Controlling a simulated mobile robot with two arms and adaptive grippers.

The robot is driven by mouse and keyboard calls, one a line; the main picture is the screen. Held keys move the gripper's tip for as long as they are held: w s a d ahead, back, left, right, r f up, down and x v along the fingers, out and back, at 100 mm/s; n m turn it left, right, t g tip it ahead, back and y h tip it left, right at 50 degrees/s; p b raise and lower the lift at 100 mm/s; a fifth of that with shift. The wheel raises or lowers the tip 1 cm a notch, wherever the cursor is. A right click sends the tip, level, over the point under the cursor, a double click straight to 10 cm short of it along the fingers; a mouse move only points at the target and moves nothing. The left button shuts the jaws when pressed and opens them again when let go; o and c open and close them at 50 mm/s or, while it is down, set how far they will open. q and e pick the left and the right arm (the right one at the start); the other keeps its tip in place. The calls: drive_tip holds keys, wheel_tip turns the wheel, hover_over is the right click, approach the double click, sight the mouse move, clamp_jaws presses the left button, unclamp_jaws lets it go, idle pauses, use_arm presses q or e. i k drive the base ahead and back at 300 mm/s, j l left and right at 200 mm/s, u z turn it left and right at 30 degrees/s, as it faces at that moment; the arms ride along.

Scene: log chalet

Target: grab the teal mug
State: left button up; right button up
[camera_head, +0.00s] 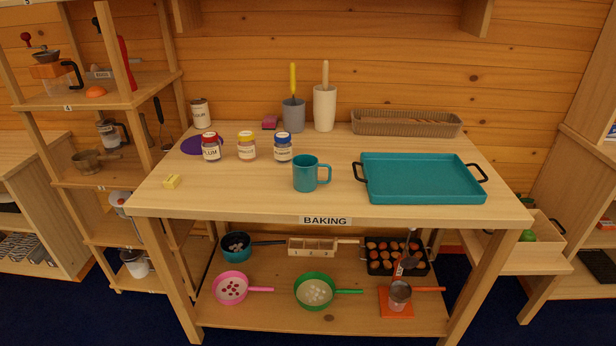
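The teal mug (305,174) stands upright near the front middle of the wooden table labelled BAKING (240,198). Its handle points right, toward the teal tray. Nothing covers the mug from this view. Neither of my grippers shows in the head view.
A teal tray (421,197) with black handles lies right of the mug. Jars labelled PLUM (211,154), a yellow-lidded jar (247,153) and a blue-lidded jar (283,155) stand behind left. The tabletop in front of the mug is clear.

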sight(305, 167)
drive_tip(key=i+l+u, duration=0.1)
drive_tip(key=l, duration=0.25)
drive_tip(key=i+l, duration=0.15)
drive_tip(key=l, duration=0.2)
drive_tip(key=i+l+u, duration=0.15)
drive_tip(key=l, duration=0.5)
drive_tip(key=i+u, duration=0.05)
